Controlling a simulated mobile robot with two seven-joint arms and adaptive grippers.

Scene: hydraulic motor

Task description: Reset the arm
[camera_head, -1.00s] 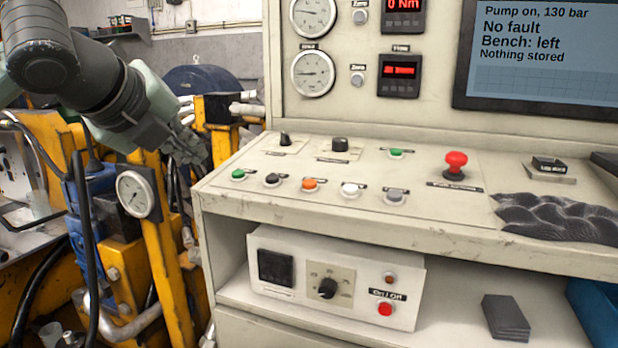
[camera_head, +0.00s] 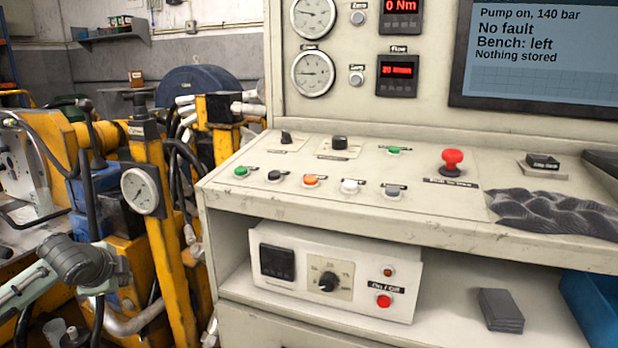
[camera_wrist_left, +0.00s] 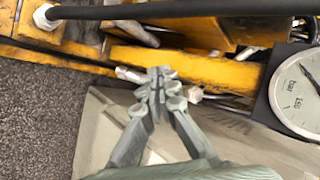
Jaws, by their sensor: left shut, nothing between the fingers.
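My left arm (camera_head: 80,265) is low at the left edge of the head view, in front of the yellow and blue machine. My left gripper (camera_wrist_left: 161,86) shows in the left wrist view with its fingertips together and nothing between them. In that view it is over a pale surface and close to a yellow beam (camera_wrist_left: 185,66); whether it touches the beam I cannot tell. My right gripper is in no view.
The control console (camera_head: 420,222) fills the middle and right, with buttons and a red knob (camera_head: 452,160). Its screen (camera_head: 540,60) reads pump on, 140 bar, no fault. A pressure gauge (camera_head: 140,191) stands on a yellow post left of the console. Hoses crowd the left side.

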